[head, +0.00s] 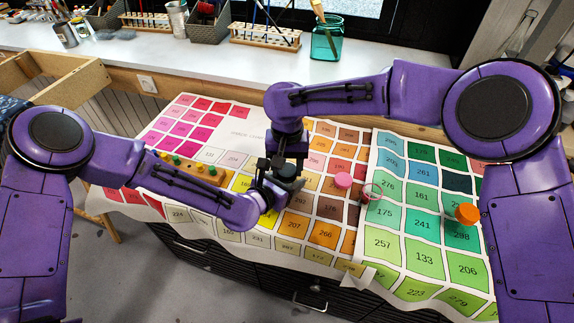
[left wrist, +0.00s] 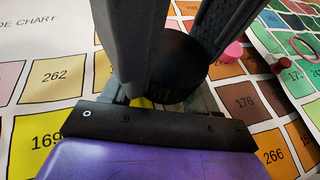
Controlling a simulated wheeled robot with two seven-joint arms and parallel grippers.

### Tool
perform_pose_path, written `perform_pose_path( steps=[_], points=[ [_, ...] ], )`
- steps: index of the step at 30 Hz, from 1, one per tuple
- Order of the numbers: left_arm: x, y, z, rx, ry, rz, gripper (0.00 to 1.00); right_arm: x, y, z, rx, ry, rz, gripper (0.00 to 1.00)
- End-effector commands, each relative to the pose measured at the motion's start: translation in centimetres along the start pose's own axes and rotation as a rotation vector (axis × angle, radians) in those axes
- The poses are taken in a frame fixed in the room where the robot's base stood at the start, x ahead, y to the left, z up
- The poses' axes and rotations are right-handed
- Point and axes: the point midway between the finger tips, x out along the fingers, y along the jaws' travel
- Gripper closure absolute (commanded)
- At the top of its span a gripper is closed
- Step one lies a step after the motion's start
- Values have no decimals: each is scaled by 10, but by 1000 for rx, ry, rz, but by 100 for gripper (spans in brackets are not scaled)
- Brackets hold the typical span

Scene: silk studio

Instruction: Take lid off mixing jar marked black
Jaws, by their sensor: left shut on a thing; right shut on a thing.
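The mixing jar with its black lid (head: 288,170) is a small dark shape between my two grippers over the colour chart, mostly hidden by them. In the left wrist view the round black lid (left wrist: 182,68) shows between dark fingers that come down from above. My right gripper (head: 285,160) points down from above and is shut on the lid. My left gripper (head: 272,187) comes in level from the left, lower down, and is shut on the jar's body. I cannot tell whether lid and jar are apart.
A wooden rack (head: 205,174) with green knobs lies left, behind my left forearm. Brushes and a teal glass jar (head: 326,40) stand on the back counter.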

Motion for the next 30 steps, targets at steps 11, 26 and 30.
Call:
perform_pose_path(
  steps=[11, 26, 30],
  points=[
    [0, 0, 0, 0, 0, -1, 100, -1, 0, 0, 2, 0, -1, 23],
    [0, 0, 0, 0, 0, 0, 100, -60, 0, 0, 112, 3, 2, 26],
    [0, 0, 0, 0, 0, 0, 100, -78, -1, 0, 281, 1, 2, 26]
  ],
)
